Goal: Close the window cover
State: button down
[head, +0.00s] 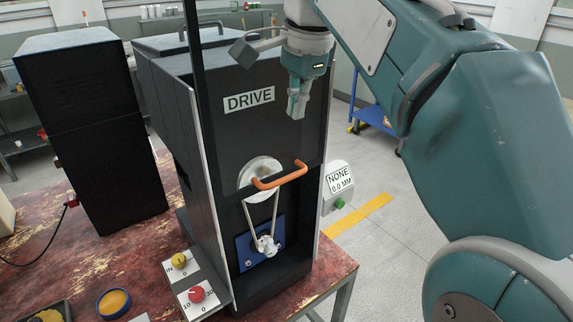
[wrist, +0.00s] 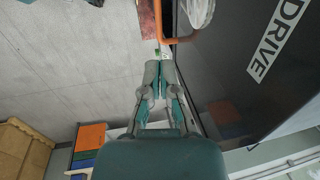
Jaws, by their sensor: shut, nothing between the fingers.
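The window cover (head: 285,128) is a dark panel on the front of the black machine marked DRIVE. Its orange bar handle (head: 280,176) sits at its lower edge. Below the handle the opening is uncovered, showing a belt (head: 250,218) and a blue plate (head: 243,252); a silver pulley (head: 246,177) shows beside the handle. My gripper (head: 296,112) points down in front of the panel, above the handle and apart from it. In the wrist view, my gripper (wrist: 160,66) is shut and empty, with the orange handle (wrist: 158,20) beyond its fingertips and the panel at right.
A knob box with yellow and red knobs (head: 196,294) stands at the machine's lower left on the worn red table (head: 95,262). A black cabinet (head: 95,150) stands left. A grey gauge box (head: 338,185) is at right. A blue cart (head: 376,118) stands behind on open floor.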

aim_at(287, 177)
jog(key=f, duration=0.4)
jog(key=w+a+f, duration=0.1)
jog(key=f, duration=0.3)
jog(key=w+f, duration=0.1)
jog(key=f, duration=0.3)
jog(key=shift+a+f, duration=0.15)
jog(key=shift+f, duration=0.2)
notch_tip(287, 177, down, 35)
jog(key=shift+s, duration=0.25)
